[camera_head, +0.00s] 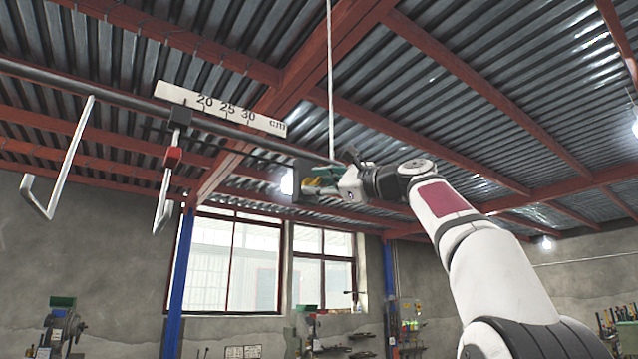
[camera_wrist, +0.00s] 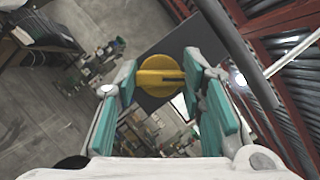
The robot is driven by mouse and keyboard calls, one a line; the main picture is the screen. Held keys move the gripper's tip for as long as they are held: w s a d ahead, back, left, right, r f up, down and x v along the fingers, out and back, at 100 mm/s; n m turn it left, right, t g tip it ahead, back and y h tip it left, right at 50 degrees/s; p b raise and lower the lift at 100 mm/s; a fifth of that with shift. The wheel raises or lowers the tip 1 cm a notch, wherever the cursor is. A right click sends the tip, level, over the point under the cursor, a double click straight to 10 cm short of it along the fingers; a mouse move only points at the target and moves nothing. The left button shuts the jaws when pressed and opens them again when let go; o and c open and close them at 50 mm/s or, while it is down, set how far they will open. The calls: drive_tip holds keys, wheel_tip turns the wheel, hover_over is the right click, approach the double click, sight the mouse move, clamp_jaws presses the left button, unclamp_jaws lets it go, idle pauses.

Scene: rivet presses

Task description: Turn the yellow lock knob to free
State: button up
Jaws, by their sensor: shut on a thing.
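The yellow lock knob (camera_wrist: 150,77) is a round disc with a raised grip bar, mounted on a dark grey plate (camera_wrist: 150,40). In the wrist view the bar lies nearly level, and a dark mark runs along its right half. My gripper (camera_wrist: 161,82) has teal pads on either side of the knob and is shut on it. In the head view my gripper (camera_head: 318,184) reaches leftward to the plate (camera_head: 301,178); a little yellow of the knob (camera_head: 313,182) shows between the fingers. The rest of the knob is hidden there.
A grey rail (camera_head: 350,165) runs overhead beside the plate. Workshop machines stand far below. Open air surrounds my arm.

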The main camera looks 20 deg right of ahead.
sight(317, 182)
idle(0.7)
drive_tip(key=o, duration=1.1)
drive_tip(key=shift+o, duration=0.2)
drive_tip(key=shift+s+d, duration=0.6)
drive_tip(key=shift+d, duration=0.15)
drive_tip(key=shift+s+d+f, duration=0.1)
drive_tip(key=shift+s+f, duration=0.2)
drive_tip(key=shift+s, duration=0.35)
drive_tip(key=v, duration=0.9)
drive_tip(key=shift+w, duration=0.1)
drive_tip(key=shift+c, duration=0.6)
